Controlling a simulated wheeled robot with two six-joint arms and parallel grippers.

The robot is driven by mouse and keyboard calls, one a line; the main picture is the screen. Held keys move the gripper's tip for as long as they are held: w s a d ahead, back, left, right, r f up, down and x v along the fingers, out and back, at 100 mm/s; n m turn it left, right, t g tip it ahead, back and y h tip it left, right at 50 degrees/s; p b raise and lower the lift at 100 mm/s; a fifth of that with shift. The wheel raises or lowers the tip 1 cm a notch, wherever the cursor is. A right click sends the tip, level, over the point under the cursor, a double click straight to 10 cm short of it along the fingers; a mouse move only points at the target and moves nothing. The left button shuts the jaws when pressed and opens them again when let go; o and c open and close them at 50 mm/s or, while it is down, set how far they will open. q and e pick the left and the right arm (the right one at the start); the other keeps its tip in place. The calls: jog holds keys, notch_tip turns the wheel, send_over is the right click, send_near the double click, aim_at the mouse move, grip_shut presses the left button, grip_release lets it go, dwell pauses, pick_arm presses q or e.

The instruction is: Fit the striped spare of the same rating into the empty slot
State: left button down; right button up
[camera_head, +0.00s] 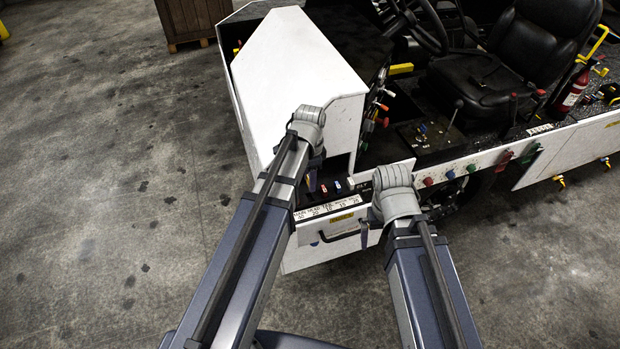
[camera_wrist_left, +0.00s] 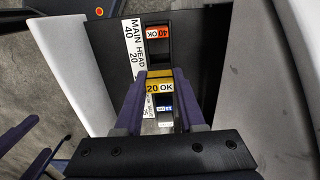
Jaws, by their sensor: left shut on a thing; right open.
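My left gripper (camera_wrist_left: 157,82) is shut on a yellow fuse (camera_wrist_left: 159,87) marked "20 OK". The fuse is over or at the dark fuse row, near the label strip (camera_wrist_left: 136,55) reading MAIN 40, HEAD 20; I cannot tell whether it is seated. No stripes can be made out on it. A red fuse (camera_wrist_left: 157,32) marked "40 OK" sits at the row's far end, with a dark gap between it and the yellow fuse. In the head view my left gripper (camera_head: 313,180) is mostly hidden by its wrist. My right gripper (camera_head: 365,235) is open, by the box front.
A blue fuse (camera_wrist_left: 165,108) sits partly hidden behind the left fingers. The large white cover (camera_head: 295,75) stands close behind my left wrist. The vehicle's seat and levers are at right; open floor is left.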

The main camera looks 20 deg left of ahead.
pick_arm(q)
jog(key=shift+f+b, duration=1.65)
jog(key=shift+f, duration=0.35)
jog(key=shift+f+b, duration=1.05)
jog(key=shift+c, duration=2.1)
grip_release()
jog(key=shift+r, duration=0.15)
notch_tip(320, 180, up, 8)
jog(key=p, duration=0.8)
jog(key=shift+f, duration=0.4)
